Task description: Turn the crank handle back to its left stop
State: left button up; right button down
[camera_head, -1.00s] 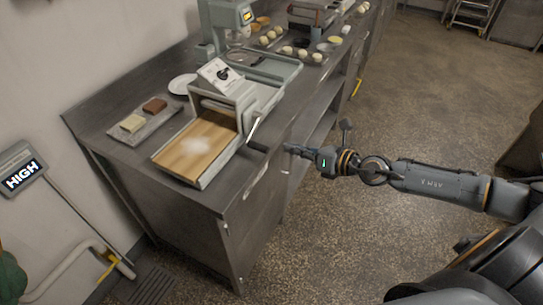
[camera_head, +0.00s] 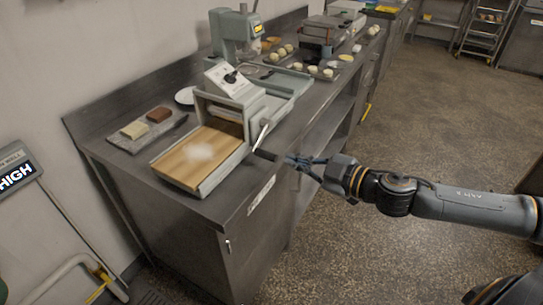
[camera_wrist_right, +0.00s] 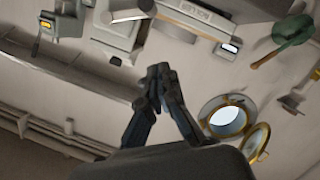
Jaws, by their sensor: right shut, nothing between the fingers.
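The dough sheeter (camera_head: 233,105) stands on the steel counter, with a wooden board (camera_head: 200,157) in front of its body. Its crank is a bright metal arm (camera_head: 261,133) on the machine's right side, with a dark grip (camera_head: 266,155) at its lower end, pointing right over the counter edge. My right gripper (camera_head: 290,160) is just right of the grip, its fingers pointing left at it. I cannot tell whether they touch. In the wrist view the fingers (camera_wrist_right: 160,74) are closed together and empty. My left gripper is not in view.
A dark tray with two small blocks (camera_head: 145,123) lies left of the board. A stand mixer (camera_head: 236,33) and dough balls (camera_head: 328,73) are farther back. The floor (camera_head: 420,130) right of the counter is clear. The wrist view shows a porthole (camera_wrist_right: 229,121).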

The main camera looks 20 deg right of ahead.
aim_at(265, 157)
jog(key=p+x, duration=0.1)
jog(key=x, duration=0.2)
jog(key=f+p+x, duration=0.1)
jog(key=x, duration=0.2)
jog(key=d+f+p+x, duration=0.1)
jog(key=x, duration=0.2)
jog(key=shift+w+p, duration=0.4)
jog(key=shift+w+d+f, duration=0.2)
jog(key=shift+d+f, duration=0.25)
jog(key=shift+f, duration=0.1)
jog(key=shift+w+d+f+b, duration=0.1)
jog(key=shift+f+b, duration=0.5)
jog(key=shift+d+f+n, duration=0.15)
jog(key=shift+f+n, duration=0.05)
jog(key=shift+n, duration=0.2)
jog(key=shift+r, duration=0.1)
